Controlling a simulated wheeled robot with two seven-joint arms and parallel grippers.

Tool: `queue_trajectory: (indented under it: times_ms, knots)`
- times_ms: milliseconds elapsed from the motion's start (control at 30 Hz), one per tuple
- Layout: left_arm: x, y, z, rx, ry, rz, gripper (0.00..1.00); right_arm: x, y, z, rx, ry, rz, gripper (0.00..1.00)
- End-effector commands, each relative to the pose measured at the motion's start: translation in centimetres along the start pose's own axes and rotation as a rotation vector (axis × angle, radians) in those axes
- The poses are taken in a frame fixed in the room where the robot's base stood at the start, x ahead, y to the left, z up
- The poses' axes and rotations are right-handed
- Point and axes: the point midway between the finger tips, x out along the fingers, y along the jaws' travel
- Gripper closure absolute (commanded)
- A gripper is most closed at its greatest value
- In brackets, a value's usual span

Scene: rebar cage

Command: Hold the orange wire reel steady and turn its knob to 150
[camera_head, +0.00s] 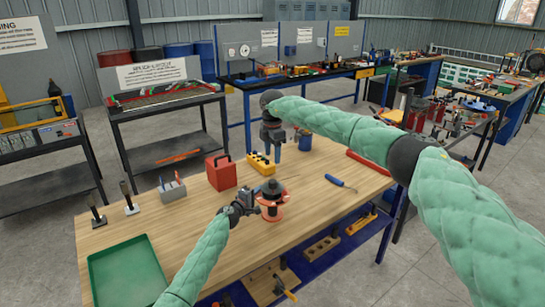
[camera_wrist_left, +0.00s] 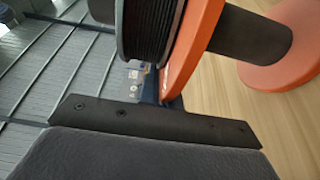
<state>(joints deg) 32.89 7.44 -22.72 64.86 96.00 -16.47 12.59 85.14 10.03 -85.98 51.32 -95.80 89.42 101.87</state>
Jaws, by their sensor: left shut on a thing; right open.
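The orange wire reel (camera_head: 272,212) stands upright on the wooden workbench, with a dark part on top (camera_head: 271,187). Any knob marking is too small to read. My left gripper (camera_head: 254,203) comes from the left and is shut on the reel's side. The left wrist view shows the reel's orange flange (camera_wrist_left: 192,45), its black ridged winding and its orange base close to my dark finger (camera_wrist_left: 150,120). My right gripper (camera_head: 276,150) is open, pointing down, behind the reel near a yellow block (camera_head: 262,163); it appears empty.
On the workbench are a red box (camera_head: 221,173), a grey holder (camera_head: 173,190), a green tray (camera_head: 127,273) and a blue-handled screwdriver (camera_head: 340,182). Two dark-handled tools stand at the left. Bare wood surrounds much of the reel.

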Motion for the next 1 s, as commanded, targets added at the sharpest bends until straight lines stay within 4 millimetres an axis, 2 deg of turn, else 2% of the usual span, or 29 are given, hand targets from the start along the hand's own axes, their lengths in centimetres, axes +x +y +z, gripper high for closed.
queue_trajectory:
  times_ms: [233,300,367,400,767,867,1000]
  knots:
    - [-0.1,-0.3,0.1,-0.001,-0.001,-0.003,1.00,0.1,0.0,0.0,0.000,0.000,0.000,0.46]
    - [-0.1,-0.3,0.1,-0.001,0.000,-0.003,0.83,0.1,0.0,0.0,0.000,0.000,0.000,0.46]
    - [-0.1,-0.2,0.0,0.000,0.000,-0.003,0.71,0.1,0.0,0.0,0.000,0.000,0.000,0.46]
    - [0.0,-0.2,0.0,0.000,0.000,-0.002,0.69,0.1,0.0,0.0,0.000,0.000,0.000,0.46]
    - [-0.5,-0.1,-0.1,0.000,0.000,-0.002,0.69,0.0,0.0,0.0,0.000,0.000,0.000,0.46]
    - [-1.6,-0.2,-0.1,0.000,0.001,-0.002,0.69,0.0,0.0,0.0,0.000,0.000,0.000,0.46]
    - [-4.1,-0.3,-0.1,0.003,0.001,-0.002,0.69,0.0,0.0,0.0,0.000,0.000,0.000,0.46]
